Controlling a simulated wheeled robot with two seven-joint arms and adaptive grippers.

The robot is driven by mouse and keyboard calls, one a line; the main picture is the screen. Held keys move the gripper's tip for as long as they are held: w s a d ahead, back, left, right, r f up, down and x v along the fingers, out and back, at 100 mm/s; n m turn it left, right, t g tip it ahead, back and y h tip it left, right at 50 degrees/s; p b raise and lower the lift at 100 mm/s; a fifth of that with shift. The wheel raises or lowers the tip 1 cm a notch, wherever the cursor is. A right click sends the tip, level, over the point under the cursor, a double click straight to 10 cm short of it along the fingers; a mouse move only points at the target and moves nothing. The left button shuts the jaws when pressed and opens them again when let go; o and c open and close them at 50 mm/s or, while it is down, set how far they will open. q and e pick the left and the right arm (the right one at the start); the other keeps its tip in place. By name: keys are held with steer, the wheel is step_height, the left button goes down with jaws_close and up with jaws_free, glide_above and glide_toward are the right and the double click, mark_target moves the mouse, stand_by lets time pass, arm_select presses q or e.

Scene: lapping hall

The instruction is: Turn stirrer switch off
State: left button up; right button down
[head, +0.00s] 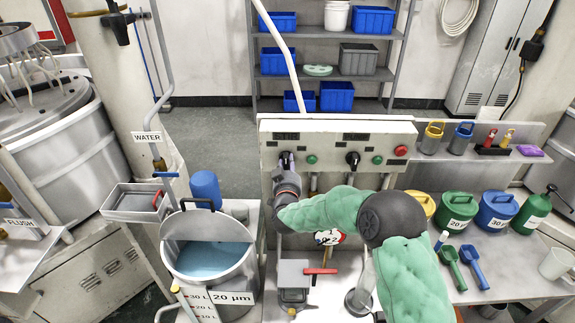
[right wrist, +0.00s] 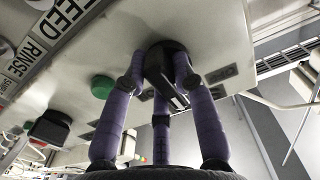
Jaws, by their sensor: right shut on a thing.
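The control panel (head: 335,145) is a pale box above the bench in the head view. It carries two black rotary switches, each with a green button beside it. My right gripper (head: 286,170) is at the left switch (head: 285,158), which is partly hidden. In the right wrist view, the purple fingers of my right gripper (right wrist: 160,72) are closed around the black knob of this switch (right wrist: 168,62). Its label is too small to read surely. The second switch (head: 353,158) stands free to the right. My left gripper is not in view.
A red button (head: 401,150) is at the panel's right end. A steel pot (head: 212,262) of blue liquid stands below left. Colored containers (head: 497,209) and scoops (head: 472,262) are on the right bench. A red-handled valve (head: 318,271) sits under the panel.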

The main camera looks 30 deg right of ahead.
stand_by(0.4)
steer(key=c, duration=1)
jaws_free()
steer(key=v, duration=1.2)
steer(key=shift+s, duration=0.1)
